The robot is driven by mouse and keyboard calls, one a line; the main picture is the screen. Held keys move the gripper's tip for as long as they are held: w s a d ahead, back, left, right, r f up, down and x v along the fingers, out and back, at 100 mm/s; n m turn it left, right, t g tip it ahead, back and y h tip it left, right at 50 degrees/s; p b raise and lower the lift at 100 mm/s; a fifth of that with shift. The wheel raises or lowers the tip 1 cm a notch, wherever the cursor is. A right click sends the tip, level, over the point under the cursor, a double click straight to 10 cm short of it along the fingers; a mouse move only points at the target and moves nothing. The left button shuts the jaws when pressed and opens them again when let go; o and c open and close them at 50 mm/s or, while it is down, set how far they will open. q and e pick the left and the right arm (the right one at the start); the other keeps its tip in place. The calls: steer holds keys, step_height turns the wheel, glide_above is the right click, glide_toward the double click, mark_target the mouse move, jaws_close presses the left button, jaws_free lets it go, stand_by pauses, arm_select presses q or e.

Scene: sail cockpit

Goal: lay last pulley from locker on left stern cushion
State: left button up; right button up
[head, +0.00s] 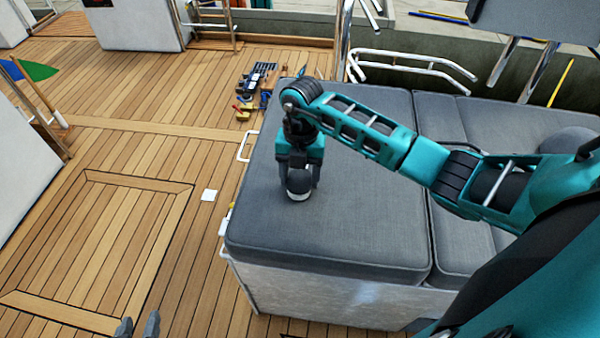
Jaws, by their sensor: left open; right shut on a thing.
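A dark round pulley (299,183) with a pale lower edge is between the fingers of my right gripper (299,180), which is shut on it. Gripper and pulley are over the front left part of the large grey cushion (345,230). The pulley is low, at or just above the cushion's surface; I cannot tell whether it touches. The fingers hide part of its sides. Only the two fingertips of my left gripper (138,328) show at the bottom edge, apart, over the wooden deck with nothing seen between them. The locker's inside is not seen.
Several small tools (257,85) lie on the deck beyond the cushion's far left corner. White rails (412,67) stand behind the cushion. The cushion left of my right arm is bare.

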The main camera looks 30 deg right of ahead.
mark_target(301, 173)
steer(key=shift+f, duration=0.15)
steer(key=o, duration=1.2)
steer(key=shift+c, duration=0.2)
steer(key=shift+r, duration=0.2)
step_height(301, 173, up, 12)
steer(key=w+p, duration=0.1)
steer(key=shift+d, duration=0.45)
steer(key=shift+f, duration=0.1)
